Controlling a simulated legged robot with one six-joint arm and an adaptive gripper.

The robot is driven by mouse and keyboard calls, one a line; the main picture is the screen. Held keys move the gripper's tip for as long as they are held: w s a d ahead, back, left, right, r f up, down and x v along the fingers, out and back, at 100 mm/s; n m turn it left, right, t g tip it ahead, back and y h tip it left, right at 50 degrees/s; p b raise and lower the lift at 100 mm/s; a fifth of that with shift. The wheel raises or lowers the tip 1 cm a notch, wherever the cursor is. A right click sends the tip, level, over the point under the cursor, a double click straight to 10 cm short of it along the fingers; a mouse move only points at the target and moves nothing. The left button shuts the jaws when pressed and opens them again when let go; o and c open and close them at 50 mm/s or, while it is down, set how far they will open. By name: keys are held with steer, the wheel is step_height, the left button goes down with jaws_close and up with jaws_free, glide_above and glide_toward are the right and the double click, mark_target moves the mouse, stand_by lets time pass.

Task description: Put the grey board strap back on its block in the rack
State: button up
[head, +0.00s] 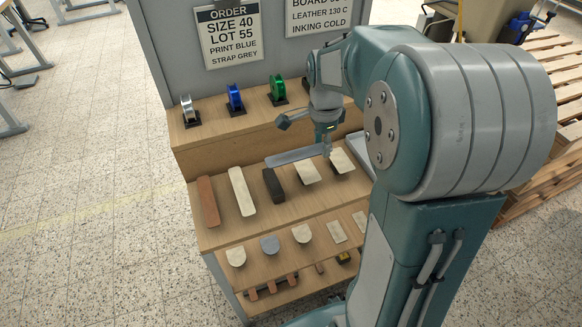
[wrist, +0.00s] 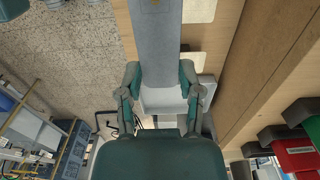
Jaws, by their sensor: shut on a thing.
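The grey board strap (head: 293,156) is a long flat piece held level above the rack's upper shelf (head: 214,237). My gripper (head: 326,148) is shut on it near its right end. In the wrist view the strap (wrist: 157,40) runs away from between my two fingers (wrist: 160,78). On the shelf below are a brown strap (head: 208,201), a cream strap (head: 242,191), a dark strap or block (head: 273,185) and two cream pieces (head: 306,173) (head: 342,161). The held strap hangs just above and behind these. I cannot tell which piece is the grey strap's block.
Foil rolls in silver (head: 188,108), blue (head: 235,98) and green (head: 278,88) stand on the raised ledge behind. An order sign (head: 231,37) reads "STRAP GREY". Lower shelves hold round pieces (head: 270,245). A grey-white tray (head: 360,145) is at the right.

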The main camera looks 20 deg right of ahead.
steer(key=w+a+f, duration=0.1)
steer(key=f, duration=0.1)
steer(key=w+a+f, duration=0.1)
steer(key=a+f, duration=0.1)
steer(key=w+a+f, duration=0.1)
steer(key=a+f, duration=0.1)
steer(key=shift+a, duration=0.15)
steer(key=shift+w+a+f, duration=0.1)
steer(key=shift+f, duration=0.85)
steer(key=shift+w+a+f, duration=0.1)
steer(key=shift+f, duration=0.8)
steer(key=shift+f, duration=0.3)
steer(key=o, duration=0.8)
steer(key=shift+o, duration=0.2)
